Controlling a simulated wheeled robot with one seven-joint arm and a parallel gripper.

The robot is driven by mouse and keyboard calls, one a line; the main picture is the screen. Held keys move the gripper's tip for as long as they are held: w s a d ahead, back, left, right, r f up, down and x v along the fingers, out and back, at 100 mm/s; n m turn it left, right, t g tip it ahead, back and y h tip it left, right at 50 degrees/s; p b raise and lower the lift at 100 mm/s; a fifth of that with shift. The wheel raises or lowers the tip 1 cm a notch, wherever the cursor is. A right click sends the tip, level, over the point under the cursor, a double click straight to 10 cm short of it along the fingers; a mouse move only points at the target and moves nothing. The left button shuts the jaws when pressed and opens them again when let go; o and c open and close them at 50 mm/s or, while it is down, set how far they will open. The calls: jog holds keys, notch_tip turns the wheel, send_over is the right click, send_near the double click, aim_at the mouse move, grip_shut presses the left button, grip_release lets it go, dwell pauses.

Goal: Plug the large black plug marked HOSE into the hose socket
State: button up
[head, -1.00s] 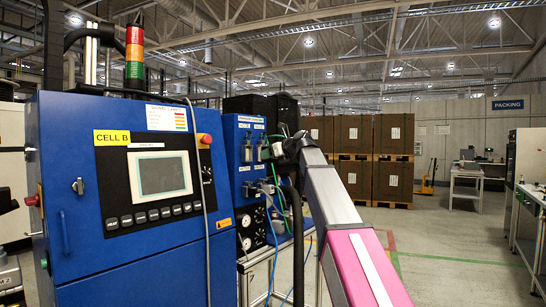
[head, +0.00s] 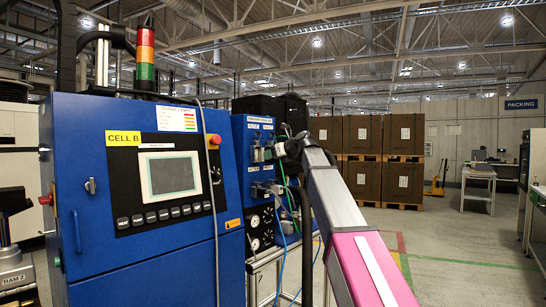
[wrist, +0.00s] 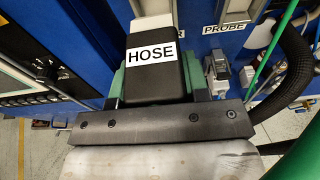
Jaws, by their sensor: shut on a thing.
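The large black plug (wrist: 155,80) carries a white label reading HOSE and fills the upper middle of the wrist view. My gripper (wrist: 153,72) is shut on it, with a green finger on each side. In the head view my gripper (head: 279,150) is at the blue connection panel (head: 240,130), right of the cabinet. The hose socket is hidden behind the plug; only the edge of a label shows there. I cannot tell whether the plug touches or enters the socket.
A PROBE label (wrist: 230,28) and a grey connector (wrist: 216,72) are on the panel to the right of the plug. A thick black corrugated hose (wrist: 288,75) and a green tube (wrist: 278,40) run close by. The blue cabinet (head: 140,260) stands left; open floor lies right.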

jog(key=shift+w+a, duration=0.8)
jog(key=shift+a, duration=0.2)
jog(key=shift+w+a, duration=0.8)
jog(key=shift+a, duration=0.2)
dwell(3.1)
jog(key=o, duration=1.1)
jog(key=shift+s, duration=0.1)
jog(key=v, duration=0.9)
dwell(0.3)
